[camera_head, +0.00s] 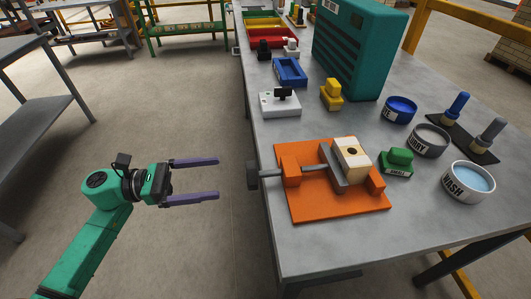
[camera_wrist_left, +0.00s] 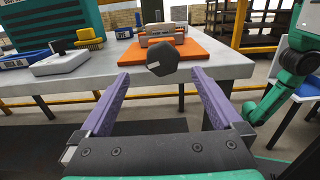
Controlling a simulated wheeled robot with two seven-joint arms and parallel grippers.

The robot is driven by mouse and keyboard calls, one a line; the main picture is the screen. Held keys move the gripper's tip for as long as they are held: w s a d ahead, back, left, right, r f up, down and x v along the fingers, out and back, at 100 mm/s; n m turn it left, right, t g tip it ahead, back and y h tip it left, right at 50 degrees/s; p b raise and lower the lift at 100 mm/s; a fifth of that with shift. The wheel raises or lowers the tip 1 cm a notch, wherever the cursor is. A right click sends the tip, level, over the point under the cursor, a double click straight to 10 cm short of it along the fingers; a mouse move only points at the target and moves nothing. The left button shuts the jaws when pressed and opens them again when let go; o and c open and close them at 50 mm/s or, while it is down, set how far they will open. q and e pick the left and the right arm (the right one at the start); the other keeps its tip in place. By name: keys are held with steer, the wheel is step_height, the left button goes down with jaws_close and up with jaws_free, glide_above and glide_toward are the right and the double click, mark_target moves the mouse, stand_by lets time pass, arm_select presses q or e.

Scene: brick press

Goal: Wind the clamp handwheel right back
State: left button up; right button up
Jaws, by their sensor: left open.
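The dark handwheel (camera_head: 252,176) sits on the end of a grey screw at the table's left edge. In the left wrist view the handwheel (camera_wrist_left: 161,63) faces me, roughly centred, with a pale mark on its face. The screw runs into the orange clamp (camera_head: 300,208) on the table. A cream block (camera_head: 351,163) with a dark hole is in the clamp, against the grey jaw (camera_head: 332,168). My left gripper (camera_head: 217,178) is open and empty, short of the handwheel, its purple fingers pointing at it. My right gripper is not visible.
On the table, a white device (camera_head: 280,104), a yellow part (camera_head: 331,95) and a green stamp-like piece (camera_head: 397,162) stand near the clamp. Round tubs, including the wash tub (camera_head: 468,183), are at right. A tall teal case (camera_head: 358,45) stands behind.

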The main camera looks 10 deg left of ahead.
mark_target(258, 172)
arm_select(q)
steer(key=p+x, duration=0.3)
steer(key=x, duration=0.9)
steer(key=shift+s+r, duration=0.1)
steer(key=shift+s, duration=0.1)
steer(key=shift+d, duration=0.35)
steer(key=shift+w, duration=0.1)
steer(key=shift+c, duration=0.3)
steer(key=c, duration=1.2)
steer(key=shift+c, duration=0.2)
steer(key=shift+n, duration=0.3)
steer(key=n+b, duration=0.1)
steer(key=n, duration=0.1)
steer(key=shift+a+n, duration=0.1)
steer(key=shift+n, duration=0.2)
steer(key=shift+w+n, duration=0.15)
steer(key=shift+n, duration=1.75)
